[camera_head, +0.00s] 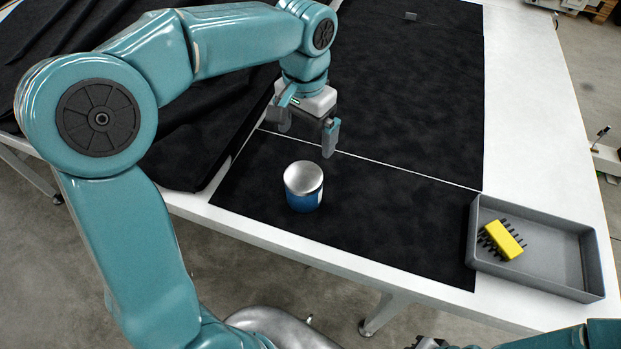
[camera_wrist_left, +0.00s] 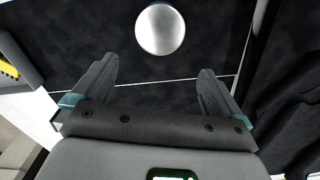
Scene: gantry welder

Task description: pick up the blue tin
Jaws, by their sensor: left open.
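The blue tin (camera_head: 304,192) stands upright on the black mat (camera_head: 400,215) near the front edge of the table. It has a silvery lid and a blue side. In the left wrist view the tin (camera_wrist_left: 160,30) shows as a round silver lid at the top, beyond the fingertips. My left gripper (camera_head: 306,138) is open and empty, above and behind the tin, apart from it. In the left wrist view its two fingers (camera_wrist_left: 158,75) are spread wide with nothing between them. The fingers of my right gripper cannot be made out at the lower edge of the head view.
A grey tray (camera_head: 545,250) holding a yellow brush with dark bristles (camera_head: 503,240) stands at the right front of the table. Black cloth (camera_head: 190,160) lies folded at the left. A thin white line (camera_head: 410,172) crosses the mat. The mat around the tin is clear.

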